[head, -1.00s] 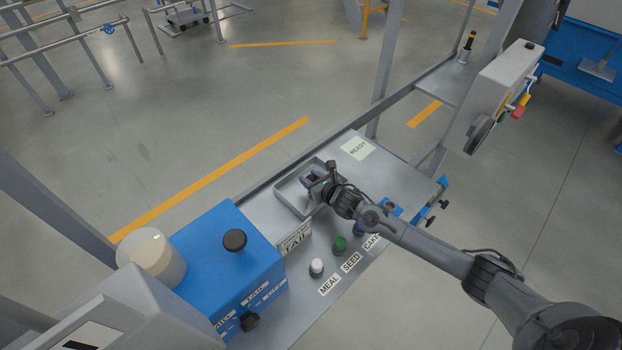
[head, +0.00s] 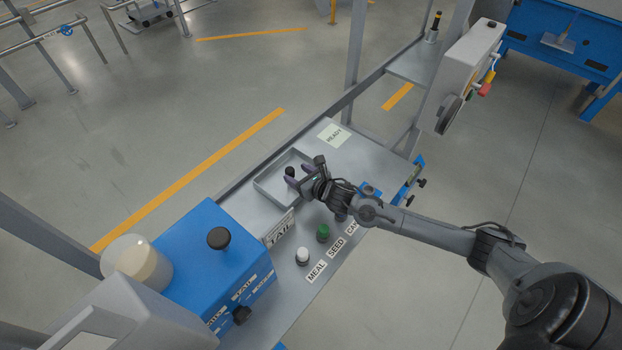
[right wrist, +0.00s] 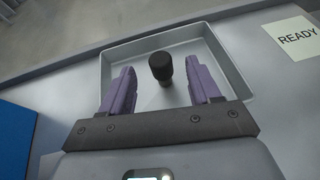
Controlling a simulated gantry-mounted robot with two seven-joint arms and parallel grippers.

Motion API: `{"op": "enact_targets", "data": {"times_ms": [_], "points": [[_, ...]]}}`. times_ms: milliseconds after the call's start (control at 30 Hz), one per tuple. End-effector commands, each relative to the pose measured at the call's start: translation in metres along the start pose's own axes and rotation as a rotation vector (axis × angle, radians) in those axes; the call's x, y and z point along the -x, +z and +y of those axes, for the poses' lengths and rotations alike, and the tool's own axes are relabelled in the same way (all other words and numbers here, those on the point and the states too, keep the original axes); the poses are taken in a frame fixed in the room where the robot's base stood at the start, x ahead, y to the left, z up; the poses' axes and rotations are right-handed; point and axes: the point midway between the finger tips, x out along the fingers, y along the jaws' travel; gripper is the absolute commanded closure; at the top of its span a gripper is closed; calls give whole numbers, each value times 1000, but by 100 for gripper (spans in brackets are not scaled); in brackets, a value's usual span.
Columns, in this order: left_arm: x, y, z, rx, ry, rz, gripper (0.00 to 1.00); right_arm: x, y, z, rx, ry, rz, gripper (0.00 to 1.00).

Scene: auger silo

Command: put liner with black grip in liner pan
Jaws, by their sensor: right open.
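The black grip of a liner (head: 290,171) stands upright inside a shallow grey pan (head: 262,190) on the bench. In the right wrist view the black grip (right wrist: 160,66) shows between my right gripper's two purple fingers, with a gap on each side, and the pan's wall (right wrist: 220,48) runs around it. The lower part of the liner is hard to make out. My right gripper (head: 299,175) is open and empty at the pan's right side, with its fingers reaching over the pan. My left gripper is not in view.
A green-topped piece (head: 323,233) and a white-topped piece (head: 302,256) stand by the SEED and MEAL labels. A TAIL sign (head: 280,229) and a blue box (head: 205,265) with black knobs are left of them. A READY card (head: 334,136) lies beyond the pan.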

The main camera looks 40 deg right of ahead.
Motion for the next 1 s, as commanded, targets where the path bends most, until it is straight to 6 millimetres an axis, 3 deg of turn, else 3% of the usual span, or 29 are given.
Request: {"op": "enact_targets", "data": {"times_ms": [200, 400, 1000], "points": [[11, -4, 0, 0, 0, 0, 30, 41, 1, 0, 2, 2, 2, 38], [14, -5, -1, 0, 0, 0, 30, 62, 0, 0, 0, 0, 2, 38], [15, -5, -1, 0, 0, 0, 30, 69, 0, 0, -2, 0, 0, 38]]}}
